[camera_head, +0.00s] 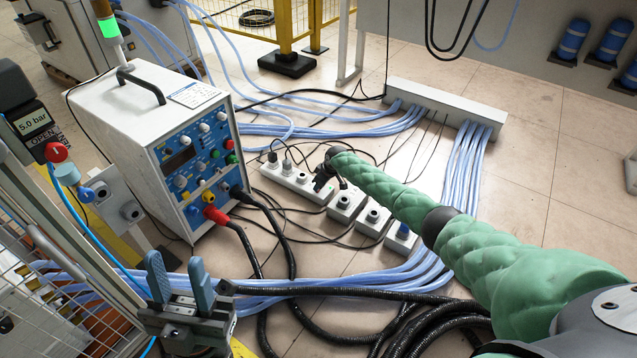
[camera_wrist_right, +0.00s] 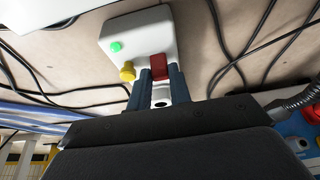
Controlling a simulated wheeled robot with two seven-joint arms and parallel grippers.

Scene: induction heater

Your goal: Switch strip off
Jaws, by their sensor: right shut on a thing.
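The white power strip (camera_head: 305,188) lies on the floor in the head view, with plugs in its far left end. In the right wrist view a white housing (camera_wrist_right: 135,38) shows a green light (camera_wrist_right: 116,46), a yellow knob (camera_wrist_right: 127,72) and a red switch (camera_wrist_right: 159,66). My right gripper (camera_wrist_right: 164,86) is shut on the red switch, a dark finger on either side of it. In the head view my right gripper (camera_head: 322,178) reaches down at the strip's right end and hides part of it. My left gripper (camera_head: 179,277) is open and empty at the lower left, away from the strip.
Several grey boxes, one of them here (camera_head: 347,202), sit right of the strip. A white heater unit (camera_head: 125,130) stands to its left. Black cables and blue hoses (camera_head: 380,278) cross the floor around it. Open tiled floor (camera_head: 540,190) lies to the right.

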